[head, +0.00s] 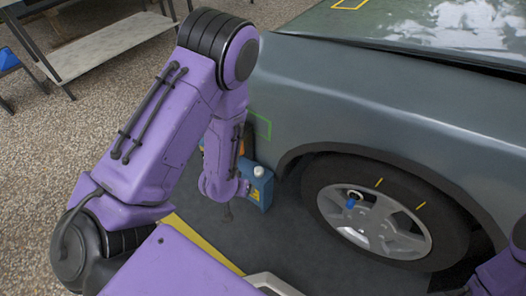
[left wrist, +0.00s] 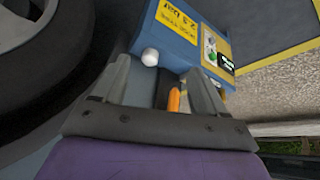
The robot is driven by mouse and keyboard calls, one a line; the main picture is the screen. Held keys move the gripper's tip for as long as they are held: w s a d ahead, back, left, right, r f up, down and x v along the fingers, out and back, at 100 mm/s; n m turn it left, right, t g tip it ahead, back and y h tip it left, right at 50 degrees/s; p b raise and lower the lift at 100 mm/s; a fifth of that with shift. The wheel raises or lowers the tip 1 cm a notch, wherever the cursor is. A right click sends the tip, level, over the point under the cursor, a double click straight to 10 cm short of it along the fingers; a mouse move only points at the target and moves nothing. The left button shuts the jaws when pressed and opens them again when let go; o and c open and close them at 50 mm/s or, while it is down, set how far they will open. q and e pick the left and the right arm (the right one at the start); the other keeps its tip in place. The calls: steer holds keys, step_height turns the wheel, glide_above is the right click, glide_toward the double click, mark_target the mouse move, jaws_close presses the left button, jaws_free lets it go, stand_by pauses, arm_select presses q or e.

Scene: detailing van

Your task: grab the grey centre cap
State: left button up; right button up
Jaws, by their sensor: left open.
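I cannot pick out a separate grey centre cap for sure in either view. The grey alloy wheel (head: 412,243) is on the car at the right of the head view, with a small blue piece (head: 351,203) with a pale ring on its upper spokes. My left gripper (head: 227,212) points down left of the wheel, by a blue box (head: 267,190). In the left wrist view its jaws (left wrist: 160,70) are open, with the blue box (left wrist: 168,48) and its white knob (left wrist: 150,57) beyond them. An orange piece (left wrist: 174,101) shows between the fingers. My right gripper is out of view.
The grey-green car body (head: 330,95) fills the upper right. The black tyre (head: 325,180) is close to the left in the wrist view (left wrist: 45,80). A metal bench (head: 105,45) stands at upper left on gravel. Dark mat (head: 300,240) lies clear between box and wheel.

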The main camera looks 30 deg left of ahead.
mark_target(258, 170)
arm_select(q)
steer(key=w+a+f+b, duration=0.1)
steer(key=w+f+b, duration=0.3)
steer(key=w, duration=0.1)
steer(key=w+a+f+m+b, duration=0.1)
steer(key=w+f+b, duration=0.3)
steer(key=b, duration=0.1)
steer(key=w+f+m+t+b, duration=0.1)
steer(key=w+f+b, duration=0.3)
steer(key=w, duration=0.1)
steer(key=shift+w+a+f+b, duration=0.15)
steer(key=shift+w+a+b, duration=0.15)
steer(key=shift+a+b, duration=0.1)
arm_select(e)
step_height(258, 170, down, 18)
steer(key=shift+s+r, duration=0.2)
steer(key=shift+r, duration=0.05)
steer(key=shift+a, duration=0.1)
arm_select(q)
steer(key=c, duration=1.1)
